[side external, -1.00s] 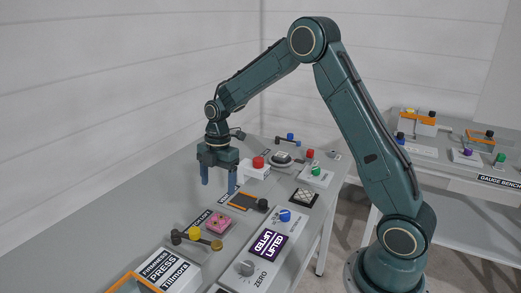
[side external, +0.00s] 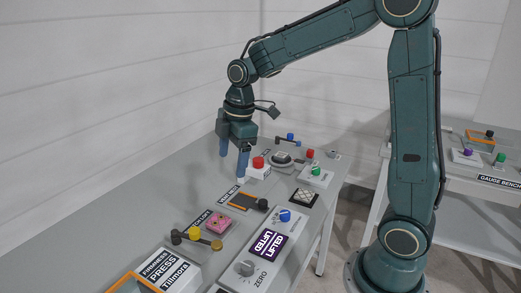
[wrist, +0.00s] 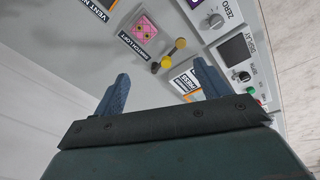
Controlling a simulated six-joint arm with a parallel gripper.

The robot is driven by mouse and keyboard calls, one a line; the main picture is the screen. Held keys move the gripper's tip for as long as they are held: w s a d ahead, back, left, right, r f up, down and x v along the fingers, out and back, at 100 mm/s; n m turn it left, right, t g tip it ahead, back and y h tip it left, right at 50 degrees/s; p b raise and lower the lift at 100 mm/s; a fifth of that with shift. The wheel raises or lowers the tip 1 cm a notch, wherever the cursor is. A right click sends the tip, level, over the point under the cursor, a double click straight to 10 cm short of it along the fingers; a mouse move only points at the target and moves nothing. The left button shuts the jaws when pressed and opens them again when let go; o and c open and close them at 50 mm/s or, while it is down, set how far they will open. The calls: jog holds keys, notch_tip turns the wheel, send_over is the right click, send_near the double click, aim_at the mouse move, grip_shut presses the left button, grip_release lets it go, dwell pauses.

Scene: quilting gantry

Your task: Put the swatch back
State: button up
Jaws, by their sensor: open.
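A pink quilted swatch (side external: 208,221) lies flat on a fixture on the grey bench, next to a small lever with yellow and dark knobs (side external: 197,237). The swatch also shows at the top of the wrist view (wrist: 144,29), beside a label ending in "LOFT". My gripper (side external: 233,168) is open, pointing down above the bench, behind the swatch in the side view and apart from it. In the wrist view its two blue fingers (wrist: 160,72) stand wide apart with nothing held between them.
An orange-edged slot fixture (side external: 243,201) with a black knob lies between my gripper and the swatch. A white box with a red button (side external: 258,170) stands close to the gripper. The bench's left side is clear.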

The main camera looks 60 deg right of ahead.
jog(key=s+a+r+m+t, duration=0.1)
jog(key=s+r+m+t, duration=0.1)
jog(key=s+m, duration=0.4)
jog(key=s+a+r+m+t, duration=0.2)
jog(key=s+r+m, duration=0.2)
jog(key=s, duration=1.1)
jog(key=shift+s+m+h, duration=0.2)
jog(key=shift+m+h, duration=0.1)
jog(key=shift+m, duration=0.8)
